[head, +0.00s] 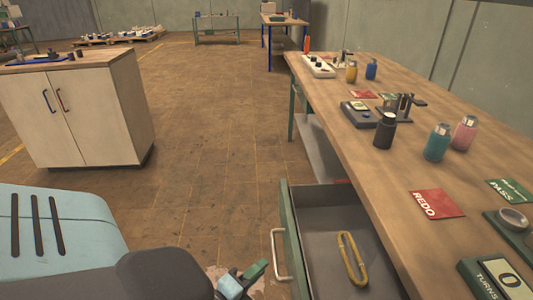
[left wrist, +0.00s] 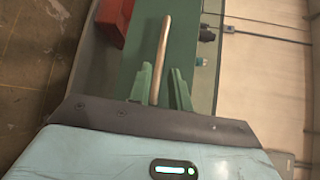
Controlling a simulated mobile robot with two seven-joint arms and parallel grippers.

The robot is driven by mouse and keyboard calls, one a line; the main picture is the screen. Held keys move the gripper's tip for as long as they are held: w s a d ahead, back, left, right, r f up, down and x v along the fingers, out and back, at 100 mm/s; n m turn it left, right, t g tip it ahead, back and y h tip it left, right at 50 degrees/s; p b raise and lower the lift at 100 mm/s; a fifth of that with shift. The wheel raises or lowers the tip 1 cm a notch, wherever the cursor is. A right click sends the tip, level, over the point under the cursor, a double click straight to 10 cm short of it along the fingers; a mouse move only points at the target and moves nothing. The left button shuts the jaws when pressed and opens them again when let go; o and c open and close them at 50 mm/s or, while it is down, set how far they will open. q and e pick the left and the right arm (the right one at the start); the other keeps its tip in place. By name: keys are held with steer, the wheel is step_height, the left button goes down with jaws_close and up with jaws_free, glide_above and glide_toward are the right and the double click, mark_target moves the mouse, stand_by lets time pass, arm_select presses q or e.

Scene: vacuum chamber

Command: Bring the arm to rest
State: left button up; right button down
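My left gripper (head: 243,279) shows at the bottom of the head view, with green fingertips, just left of the open drawer's handle (head: 280,255). In the left wrist view the gripper's (left wrist: 161,72) two green fingers stand apart. The pale bar of the handle (left wrist: 163,45) shows between and beyond them; I cannot tell whether they touch it. The drawer (head: 318,222) is pulled out and holds a yellow loop-shaped object (head: 352,259). My right gripper is not in view.
A long wooden workbench (head: 365,160) stands at the right, carrying bottles, a red REDO card (head: 437,204) and a turns counter (head: 497,278). A pale cabinet (head: 75,115) stands at the left. The floor between them is clear.

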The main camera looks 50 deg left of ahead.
arm_select(q)
steer(key=shift+s+r, duration=0.15)
steer(key=shift+s, duration=0.35)
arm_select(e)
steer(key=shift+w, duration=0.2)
